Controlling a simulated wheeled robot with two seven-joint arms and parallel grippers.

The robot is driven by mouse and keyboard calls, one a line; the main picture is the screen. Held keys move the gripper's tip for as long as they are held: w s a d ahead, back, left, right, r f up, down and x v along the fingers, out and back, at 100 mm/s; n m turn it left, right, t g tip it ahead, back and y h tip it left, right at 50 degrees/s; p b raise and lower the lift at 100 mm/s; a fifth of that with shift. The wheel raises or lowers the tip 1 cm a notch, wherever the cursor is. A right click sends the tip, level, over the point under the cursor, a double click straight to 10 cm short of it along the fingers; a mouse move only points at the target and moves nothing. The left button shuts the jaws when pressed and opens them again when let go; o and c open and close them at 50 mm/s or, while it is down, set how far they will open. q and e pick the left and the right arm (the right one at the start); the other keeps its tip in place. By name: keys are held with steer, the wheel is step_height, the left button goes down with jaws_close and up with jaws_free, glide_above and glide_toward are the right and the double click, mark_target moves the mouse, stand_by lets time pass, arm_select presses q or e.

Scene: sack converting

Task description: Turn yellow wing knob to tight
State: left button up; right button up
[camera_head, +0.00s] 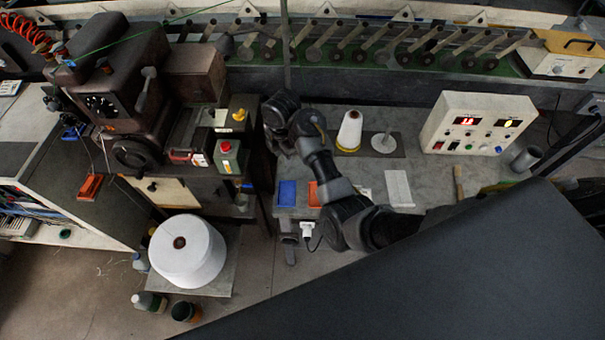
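The yellow wing knob (239,115) sits on top of a dark box with a yellow label, beside the brown sewing machine. A red knob (226,146) stands on a green box just in front of it. My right arm reaches up from the lower right, and my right gripper (277,118) is a short way right of the yellow knob, apparently apart from it. Its dark fingers blend into the background, so I cannot tell if they are open. The knob's wing angle is too small to read. My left gripper is not in view.
The brown sewing machine (125,80) stands to the left. A large white thread cone (187,251) is below it. On the grey bench are a small thread cone (349,131), a blue tray (287,194) and a white control box (478,124). Dark posts line the back.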

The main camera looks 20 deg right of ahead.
steer(key=s+d+f+m, duration=0.3)
steer(key=s+m, duration=0.1)
steer(key=s, duration=0.1)
steer(key=shift+s+f, duration=0.25)
steer(key=shift+f, duration=0.05)
steer(key=shift+d, duration=0.1)
